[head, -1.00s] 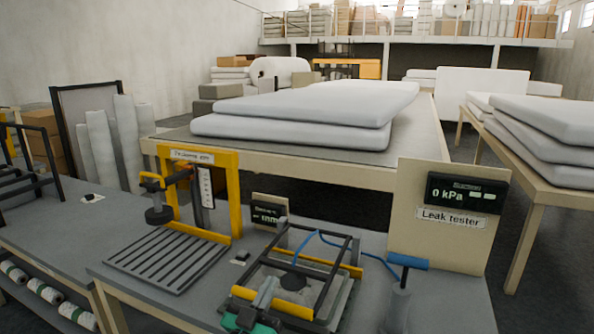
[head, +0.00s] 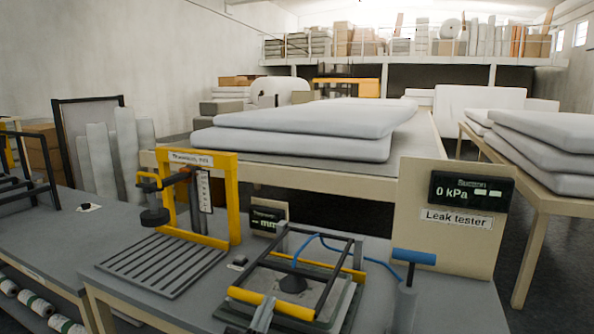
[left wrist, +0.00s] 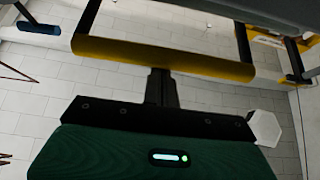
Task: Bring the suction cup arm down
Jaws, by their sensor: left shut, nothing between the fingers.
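The suction cup arm is a black frame (head: 333,287) with a yellow crossbar (head: 278,305) at its near end, on the grey bench. The bar also spans the left wrist view (left wrist: 165,58). A dark suction cup (head: 292,284) with a blue hose sits inside the frame, above a grey plate. I cannot tell whether the cup touches it. My left gripper (head: 264,307) is shut and empty, at the near side of the bar. In the left wrist view its dark fingers (left wrist: 161,76) end at the bar; contact is unclear. My right gripper is not in view.
A blue-handled pump (head: 404,290) stands right of the frame, before the leak tester panel (head: 450,235). A yellow thickness gauge stand (head: 232,195) with a slatted base is at left. A small mm display (head: 266,220) stands behind the frame.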

